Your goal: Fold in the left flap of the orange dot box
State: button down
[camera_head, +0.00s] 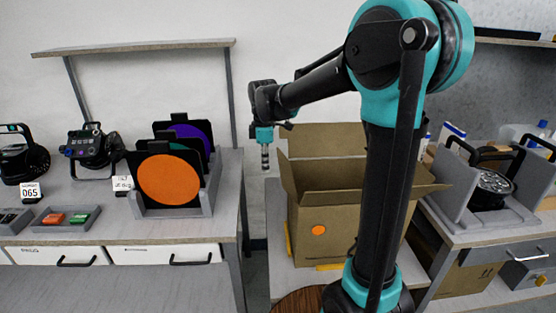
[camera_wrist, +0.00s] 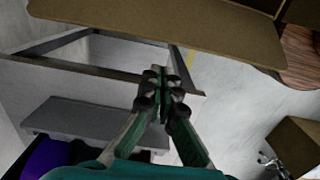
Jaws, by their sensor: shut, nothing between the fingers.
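The orange dot box (camera_head: 350,245) is an open brown cardboard carton on a low table, with an orange dot (camera_head: 318,230) on its front. Its left flap (camera_head: 287,178) stands up and leans slightly outward. The back flap (camera_head: 325,140) is upright, and the right flap (camera_head: 428,190) spreads outward. My arm hides part of the box. My gripper (camera_head: 265,167) points down, shut and empty, just left of the left flap and apart from it. In the wrist view my gripper (camera_wrist: 162,72) is shut below a brown cardboard panel (camera_wrist: 180,25), likely this flap.
The left bench (camera_head: 110,220) carries lamps and a grey rack (camera_head: 208,195) with orange and purple discs, left of my gripper. A gap separates it from the box table (camera_head: 280,275). Another bench (camera_head: 480,235) with a lamp in a grey cradle stands right.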

aim_at(282, 166)
jog(key=shift+d, duration=4.25)
jog(key=shift+a+r, duration=1.5)
notch_tip(282, 166, up, 9)
